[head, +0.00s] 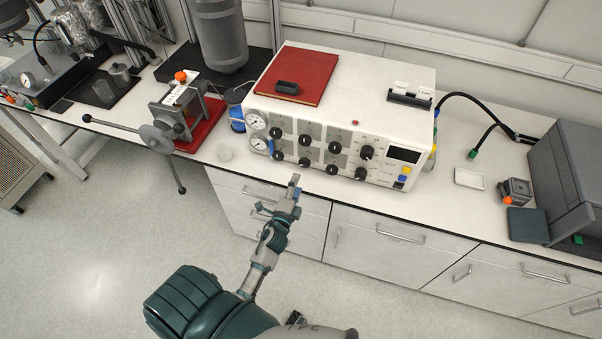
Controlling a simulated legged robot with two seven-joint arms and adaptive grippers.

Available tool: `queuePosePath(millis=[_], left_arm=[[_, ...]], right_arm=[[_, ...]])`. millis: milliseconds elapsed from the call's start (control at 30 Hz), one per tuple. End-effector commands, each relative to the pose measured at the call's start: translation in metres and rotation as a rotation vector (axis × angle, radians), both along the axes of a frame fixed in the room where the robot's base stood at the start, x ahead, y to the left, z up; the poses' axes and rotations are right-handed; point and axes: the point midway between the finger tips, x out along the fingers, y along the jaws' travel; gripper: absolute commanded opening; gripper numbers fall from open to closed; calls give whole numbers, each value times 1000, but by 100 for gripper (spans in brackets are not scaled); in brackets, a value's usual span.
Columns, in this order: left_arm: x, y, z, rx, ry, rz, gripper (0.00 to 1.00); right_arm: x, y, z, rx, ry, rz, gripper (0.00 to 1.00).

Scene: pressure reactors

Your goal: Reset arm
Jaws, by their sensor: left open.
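My left arm comes in from the bottom of the head view and reaches up toward the bench. Its gripper (292,191) is open and holds nothing that I can see. It is in front of the bench edge, below the white control unit (350,75). Whether it touches the bench front cannot be told. My right gripper is not in view.
The white bench (456,221) carries the control unit with a red book (293,75) on top, gauges and black knobs. A valve with a long-armed handle (163,137) juts past the bench edge at left. A grey box (580,185) stands at right. The floor (95,260) is clear at left.

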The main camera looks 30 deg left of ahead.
Motion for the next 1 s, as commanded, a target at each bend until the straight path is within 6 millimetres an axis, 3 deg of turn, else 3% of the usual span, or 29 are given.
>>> queuePosePath(millis=[200, 767, 867, 967, 1000], left_arm=[[-18, -4, 0, -1, 1, 1, 70], [-19, -5, -2, -4, 4, 0, 70], [-19, -9, -23, -46, 37, -8, 70], [-23, -19, -74, -156, 119, -20, 70], [-27, -25, -102, -216, 164, -23, 70]], right_arm=[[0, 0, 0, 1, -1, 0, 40], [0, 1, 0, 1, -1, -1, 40], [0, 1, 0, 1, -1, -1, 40], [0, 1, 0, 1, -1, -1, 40], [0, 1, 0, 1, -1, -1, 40]])
